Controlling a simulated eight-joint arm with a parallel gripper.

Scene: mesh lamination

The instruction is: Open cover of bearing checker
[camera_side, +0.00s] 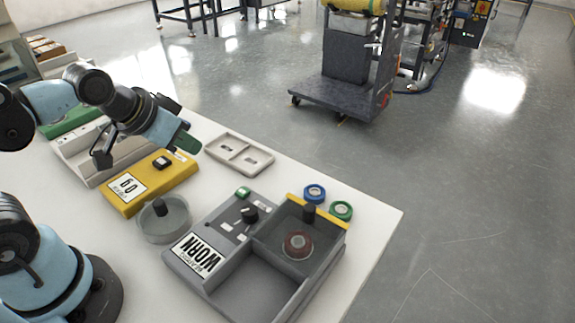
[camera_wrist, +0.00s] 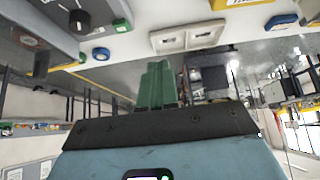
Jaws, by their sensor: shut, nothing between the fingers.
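The bearing checker is a grey box (camera_side: 207,285) with a "WORN" label, standing near the table's right edge in the side view. Its dark see-through cover (camera_side: 272,237) with a black knob (camera_side: 309,212) lies over the back right part, and a reddish ring (camera_side: 297,246) shows through it. The checker also shows at the upper left of the wrist view (camera_wrist: 52,12). My gripper (camera_side: 187,143) has green fingers, shut and empty, in the air above the back of the table, left of and well away from the checker. The fingers also show in the wrist view (camera_wrist: 157,84).
A yellow box (camera_side: 150,185) labelled "09" and a round clear container (camera_side: 163,222) with a black knob stand left of the checker. A pale two-pocket tray (camera_side: 240,154) lies behind it. Blue (camera_side: 315,193) and green (camera_side: 341,210) rings lie beside its back edge.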

